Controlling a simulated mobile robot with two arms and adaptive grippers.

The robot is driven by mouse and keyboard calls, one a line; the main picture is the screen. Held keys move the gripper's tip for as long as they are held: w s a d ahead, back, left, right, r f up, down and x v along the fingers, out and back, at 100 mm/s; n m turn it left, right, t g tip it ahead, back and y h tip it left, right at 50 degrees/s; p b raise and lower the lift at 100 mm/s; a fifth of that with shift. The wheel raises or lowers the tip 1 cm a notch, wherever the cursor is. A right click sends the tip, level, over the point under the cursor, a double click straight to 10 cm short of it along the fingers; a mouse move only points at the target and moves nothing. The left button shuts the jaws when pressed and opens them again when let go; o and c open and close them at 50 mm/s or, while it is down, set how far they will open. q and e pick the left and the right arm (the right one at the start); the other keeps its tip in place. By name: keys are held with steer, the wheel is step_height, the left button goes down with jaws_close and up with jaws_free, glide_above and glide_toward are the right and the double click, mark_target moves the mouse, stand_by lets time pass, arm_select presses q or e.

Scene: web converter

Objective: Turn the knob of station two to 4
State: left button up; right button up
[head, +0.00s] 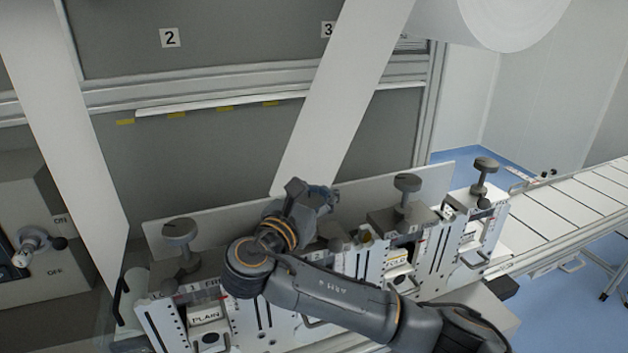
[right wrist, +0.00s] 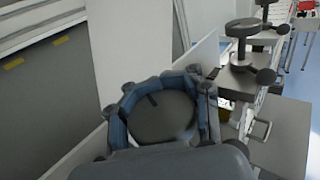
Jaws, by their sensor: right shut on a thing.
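A round dark grey knob (right wrist: 163,118) sits between the blue-padded fingers of my right gripper (right wrist: 165,95) in the right wrist view. A short black mark shows on its top, toward the upper left. In the head view my right gripper (head: 312,197) covers this knob, second from the left in the row of stations. The gripper is shut around the knob's rim. The number scale of this knob is hidden, so its setting cannot be read. My left gripper is not in view.
Other knobs stand at the left (head: 180,232) and the right (head: 407,184) of the row, with another farther right (head: 485,164). A white web strip (head: 340,90) hangs behind my gripper. A slatted conveyor (head: 570,205) runs off to the right.

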steer(key=m+g+h+p, duration=0.3)
steer(key=shift+s+d+h, duration=0.35)
steer(key=shift+s+h, duration=0.05)
steer(key=shift+s+d+f+m+g+h+p, duration=0.1)
steer(key=shift+s+d+m+g+h+p, duration=0.05)
steer(key=shift+m+g+h+p, duration=0.45)
steer(key=shift+s+d+f+m+g+h+p, duration=0.1)
steer(key=shift+s+m+g+h+p, duration=0.05)
steer(key=shift+m+g+h+p, duration=0.45)
steer(key=o, duration=1.2)
steer(key=shift+o, duration=0.3)
steer(key=shift+a+r, duration=0.1)
steer(key=shift+r, duration=0.05)
steer(key=shift+r, duration=0.2)
step_height(320, 180, up, 10)
steer(key=shift+f, duration=0.15)
